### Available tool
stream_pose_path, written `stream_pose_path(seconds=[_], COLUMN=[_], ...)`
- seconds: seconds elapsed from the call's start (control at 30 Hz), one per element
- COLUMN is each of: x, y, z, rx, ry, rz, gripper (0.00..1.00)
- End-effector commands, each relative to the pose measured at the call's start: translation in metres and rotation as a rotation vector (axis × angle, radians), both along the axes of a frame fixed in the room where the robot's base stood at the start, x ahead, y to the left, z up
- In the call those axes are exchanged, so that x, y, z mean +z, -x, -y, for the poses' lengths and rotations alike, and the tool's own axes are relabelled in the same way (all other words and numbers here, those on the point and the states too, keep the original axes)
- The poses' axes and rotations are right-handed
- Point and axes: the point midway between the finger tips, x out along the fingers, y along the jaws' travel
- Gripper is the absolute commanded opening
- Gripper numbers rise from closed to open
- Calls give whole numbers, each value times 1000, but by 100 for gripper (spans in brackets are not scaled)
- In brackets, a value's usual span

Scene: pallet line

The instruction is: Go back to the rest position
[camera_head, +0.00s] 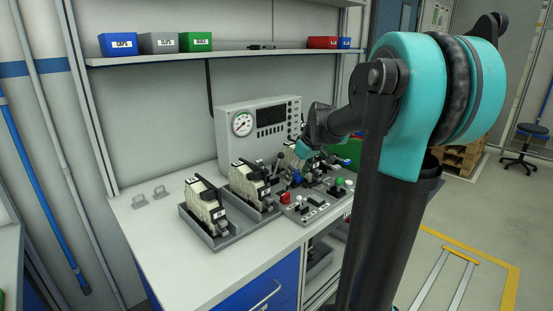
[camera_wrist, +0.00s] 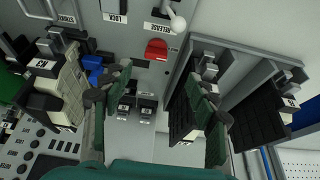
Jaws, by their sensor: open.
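My gripper (camera_head: 303,149) is above the back right of the workbench, beside the gauge box in the head view; its tips are hard to make out there. In the wrist view my gripper (camera_wrist: 165,98) shows two dark green fingers spread apart, with nothing held between them. A beige and black unit (camera_wrist: 68,88) stands left of the fingers, apart from them; it also shows in the head view (camera_head: 291,160), partly hidden. Two similar units, one at the left (camera_head: 205,203) and one beside it (camera_head: 248,182), sit in a grey tray (camera_head: 217,245).
A control panel (camera_head: 315,207) with a red button (camera_wrist: 157,50), switches and labels lies right of the tray. The gauge box (camera_head: 257,125) stands behind. Above is a shelf (camera_head: 235,56) with blue, grey, green and red bins. The bench's front left is clear.

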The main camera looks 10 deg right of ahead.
Motion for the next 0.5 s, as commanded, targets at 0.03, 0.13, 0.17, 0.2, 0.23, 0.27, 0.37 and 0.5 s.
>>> stream_pose_path(seconds=[0.03,0.13,0.17,0.2,0.23,0.27,0.37,0.5], x=[-10,-35,-44,-57,-66,-75,-106,-142], y=[14,50,62,79,93,106,150,202], z=[-1,-1,-1,-1,0,0,3,7], rx=[-27,-114,-145,-189,-221,-252,-358,-485], ry=[2,6,8,9,10,11,12,10], rz=[-5,-16,-19,-23,-25,-27,-30,-25], gripper=[59,59,59,59,59,59,59,59])
